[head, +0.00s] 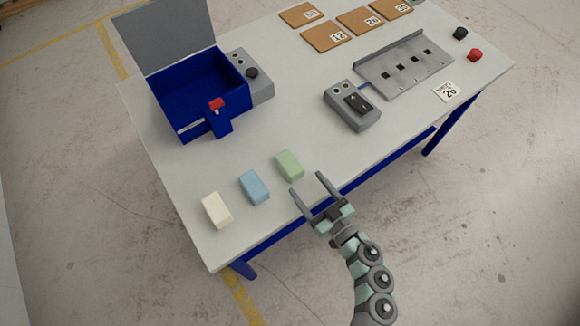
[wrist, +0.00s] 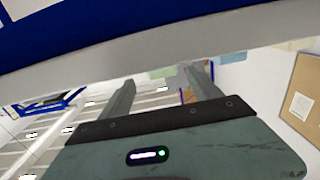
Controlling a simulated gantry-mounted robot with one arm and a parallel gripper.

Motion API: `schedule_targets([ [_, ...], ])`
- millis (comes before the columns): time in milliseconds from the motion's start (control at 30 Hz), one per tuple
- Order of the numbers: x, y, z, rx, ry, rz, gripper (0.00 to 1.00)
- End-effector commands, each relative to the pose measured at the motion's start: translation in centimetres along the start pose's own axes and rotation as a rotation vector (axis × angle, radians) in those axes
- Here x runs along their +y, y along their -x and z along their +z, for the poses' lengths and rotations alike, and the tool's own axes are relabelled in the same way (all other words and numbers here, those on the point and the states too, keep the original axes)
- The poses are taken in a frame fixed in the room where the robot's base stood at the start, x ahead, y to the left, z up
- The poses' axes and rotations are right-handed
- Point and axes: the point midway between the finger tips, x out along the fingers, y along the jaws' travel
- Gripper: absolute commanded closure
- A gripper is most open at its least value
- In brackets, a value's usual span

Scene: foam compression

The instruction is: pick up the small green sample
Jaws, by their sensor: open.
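The small green sample (head: 289,165) is a pale green block standing on the table near its front edge, at the right end of a row of three. My gripper (head: 308,183) is open and empty at the table's front edge. Its fingertips point toward the back of the table, just to the right of and nearer than the green sample, apart from it. In the wrist view my two spread fingers (wrist: 160,78) show with nothing held between them. A small pale green patch shows near their tips there, too cut off to identify surely.
A blue sample (head: 254,187) and a cream sample (head: 216,210) stand to the left of the green one. Behind are an open blue box (head: 185,128), a grey control box (head: 345,112) and a slotted grey plate (head: 400,75). The table edge (wrist: 210,48) crosses the wrist view.

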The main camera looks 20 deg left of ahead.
Motion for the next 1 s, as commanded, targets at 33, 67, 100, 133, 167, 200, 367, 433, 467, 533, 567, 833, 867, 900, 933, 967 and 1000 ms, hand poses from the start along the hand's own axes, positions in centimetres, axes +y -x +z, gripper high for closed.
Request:
schedule_targets([
  [33, -0.1, -0.7, -0.2, 0.004, 0.001, -0.003, 0.27],
  [67, -0.1, -1.2, -0.2, 0.004, 0.001, -0.004, 0.27],
  [100, -0.2, -1.9, -0.2, 0.004, 0.002, -0.006, 0.27],
  [133, -0.2, -2.4, -0.3, 0.006, 0.002, -0.006, 0.27],
  [167, -0.1, -2.9, -0.3, 0.006, 0.002, -0.005, 0.27],
  [200, -0.1, -3.5, -0.3, 0.005, 0.003, -0.004, 0.27],
  [367, -0.1, -5.2, -0.3, 0.006, 0.002, -0.003, 0.27],
  [433, -0.2, -6.0, -0.5, 0.007, 0.003, -0.004, 0.27],
  [467, -0.3, -6.5, -0.5, 0.007, 0.004, -0.005, 0.27],
  [533, -0.4, -7.6, -0.7, 0.008, 0.004, -0.006, 0.27],
  [567, -0.5, -8.1, -0.8, 0.008, 0.004, -0.006, 0.27],
  [833, -0.3, -10.0, -0.8, 0.004, 0.002, -0.002, 0.27],
  [867, -0.3, -10.0, -0.8, 0.004, 0.002, -0.001, 0.27],
  [900, -0.3, -10.0, -0.8, 0.004, 0.002, -0.002, 0.27],
  [933, -0.3, -10.0, -0.8, 0.004, 0.002, -0.002, 0.27],
  [967, -0.3, -10.0, -0.8, 0.004, 0.002, -0.002, 0.27],
  [1000, -0.3, -10.0, -0.8, 0.004, 0.002, -0.002, 0.28],
])
